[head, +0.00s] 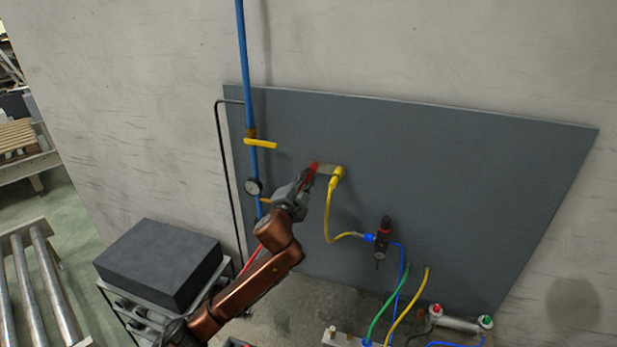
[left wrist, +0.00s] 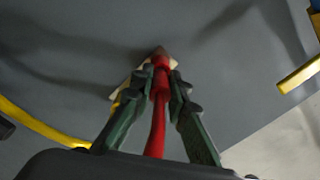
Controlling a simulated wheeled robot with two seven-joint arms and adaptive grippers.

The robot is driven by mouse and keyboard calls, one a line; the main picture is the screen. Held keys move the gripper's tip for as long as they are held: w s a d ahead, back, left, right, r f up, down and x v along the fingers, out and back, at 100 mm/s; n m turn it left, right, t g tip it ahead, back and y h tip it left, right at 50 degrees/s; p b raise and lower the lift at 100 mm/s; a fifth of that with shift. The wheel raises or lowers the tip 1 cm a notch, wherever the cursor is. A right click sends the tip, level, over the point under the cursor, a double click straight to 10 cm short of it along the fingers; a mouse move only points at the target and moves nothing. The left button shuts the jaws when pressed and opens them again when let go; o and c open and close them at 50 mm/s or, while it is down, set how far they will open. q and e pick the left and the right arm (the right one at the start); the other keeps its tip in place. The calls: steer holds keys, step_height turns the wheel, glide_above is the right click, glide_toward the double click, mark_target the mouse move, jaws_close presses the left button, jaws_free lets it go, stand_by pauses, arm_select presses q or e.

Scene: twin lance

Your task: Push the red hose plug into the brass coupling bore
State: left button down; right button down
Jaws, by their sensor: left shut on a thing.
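My left gripper (head: 309,178) is at the grey wall panel, with its fingers shut on the red hose plug (head: 314,167). In the left wrist view the red plug (left wrist: 160,64) sits between the two green-grey fingers (left wrist: 161,88), and its red hose runs back between them. The plug's front end is against or just before a small pale plate (left wrist: 121,91) on the panel. In the head view this plate (head: 326,169) has a yellow plug (head: 339,172) at its right side. The brass bore is hidden behind the plug and fingers, so I cannot tell how deep the plug sits.
A yellow hose (head: 327,215) hangs to the right. A dark box (head: 160,262) stands lower left. The panel's right part is clear.

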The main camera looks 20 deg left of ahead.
arm_select(q)
steer(key=shift+s+p, duration=0.4)
steer(key=shift+s, duration=0.3)
stand_by(0.6)
steer(key=shift+s, duration=0.15)
steer(key=shift+s+a+p, duration=0.1)
steer(key=shift+s+p, duration=0.9)
steer(key=shift+s, duration=1.45)
